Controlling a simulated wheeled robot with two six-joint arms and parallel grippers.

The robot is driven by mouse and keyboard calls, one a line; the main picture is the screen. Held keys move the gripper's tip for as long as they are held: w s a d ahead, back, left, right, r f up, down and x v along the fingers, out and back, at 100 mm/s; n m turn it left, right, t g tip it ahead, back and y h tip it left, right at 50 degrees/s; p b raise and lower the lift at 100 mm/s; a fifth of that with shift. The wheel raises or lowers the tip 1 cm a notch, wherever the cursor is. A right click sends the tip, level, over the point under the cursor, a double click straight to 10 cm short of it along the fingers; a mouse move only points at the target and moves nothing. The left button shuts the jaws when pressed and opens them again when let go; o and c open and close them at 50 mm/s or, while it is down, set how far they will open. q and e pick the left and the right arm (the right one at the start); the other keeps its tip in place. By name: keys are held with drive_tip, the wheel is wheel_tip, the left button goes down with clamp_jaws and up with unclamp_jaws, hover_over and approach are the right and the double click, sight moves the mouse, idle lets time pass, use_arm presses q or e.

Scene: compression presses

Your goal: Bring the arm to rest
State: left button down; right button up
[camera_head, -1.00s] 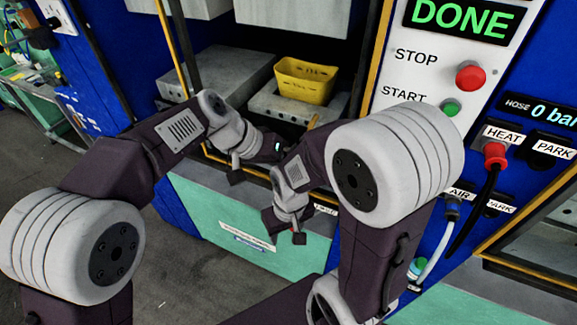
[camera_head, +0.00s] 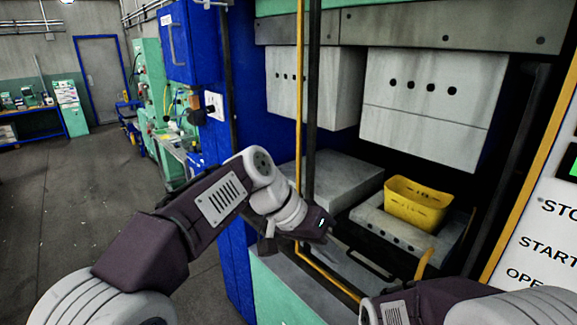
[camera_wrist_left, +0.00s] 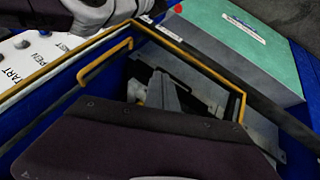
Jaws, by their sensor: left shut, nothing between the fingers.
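My left arm (camera_head: 222,200) comes in from the lower left in the head view, bent at the elbow. My left gripper (camera_head: 268,244) is shut and empty, in front of the press opening near the yellow frame edge. No fingertips can be made out clearly in the left wrist view, where a dark part of my own arm fills the bottom. Part of my right arm (camera_head: 430,302) shows at the bottom right of the head view. Its gripper is out of the picture.
The press has upper blocks (camera_head: 430,105) over lower plates (camera_head: 335,178). A yellow bin (camera_head: 416,205) sits on the right lower plate. A yellow-edged door frame (camera_head: 299,120) stands close to my left gripper. A control panel (camera_head: 545,240) is at the right. Open floor (camera_head: 80,200) lies left.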

use_arm(q)
drive_tip(key=a+f+n+y, duration=0.2)
drive_tip(key=a+f, duration=0.4)
drive_tip(key=a, duration=0.3)
drive_tip(key=a+f+n+y, duration=0.1)
drive_tip(key=a+f+n, duration=0.2)
drive_tip(key=a+f, duration=0.4)
drive_tip(key=s+a+f+n+y, duration=0.2)
drive_tip(key=s+a+f, duration=0.3)
drive_tip(key=a+f, duration=0.2)
drive_tip(key=s+a+f+n+y+b, duration=0.1)
drive_tip(key=s+a+f+y, duration=0.1)
drive_tip(key=s+a+f, duration=0.3)
drive_tip(key=shift+s+a+f+n+t, duration=0.35)
drive_tip(key=shift+a+f, duration=0.65)
drive_tip(key=shift+a, duration=0.4)
drive_tip(key=shift+s, duration=0.1)
